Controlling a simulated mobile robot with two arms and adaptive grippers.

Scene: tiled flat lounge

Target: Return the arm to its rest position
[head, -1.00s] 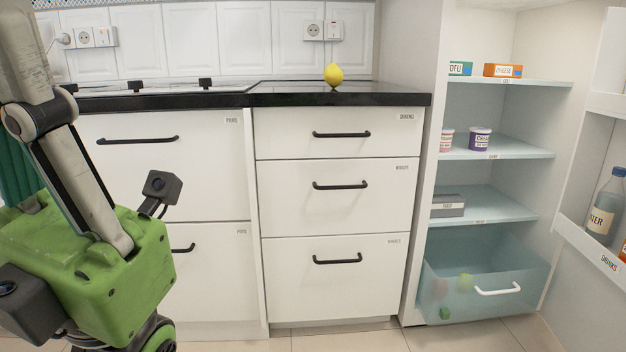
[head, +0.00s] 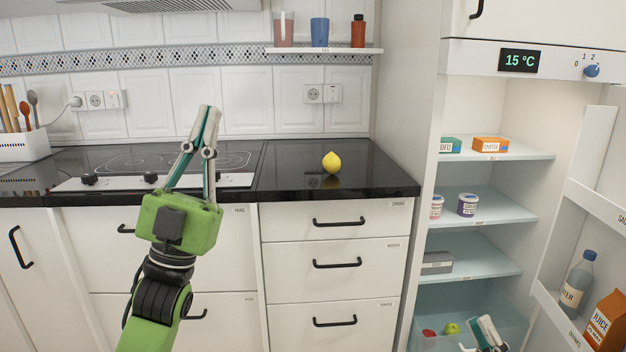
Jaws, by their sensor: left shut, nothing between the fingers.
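My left gripper (head: 208,112) is raised in front of the hob, its green body below and its fingers pointing up. The fingertips meet and hold nothing. My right gripper (head: 486,334) shows only in part at the bottom edge, in front of the fridge's lower drawer. I cannot tell whether its fingers are apart. A yellow lemon (head: 331,162) stands on the black worktop (head: 375,181), to the right of my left gripper and apart from it.
The fridge door (head: 599,170) stands open at the right, with a water bottle (head: 576,284) and a juice carton (head: 607,322). Fridge shelves hold boxes and tubs. A utensil holder (head: 22,147) stands at the far left. A wall shelf (head: 340,51) carries cups.

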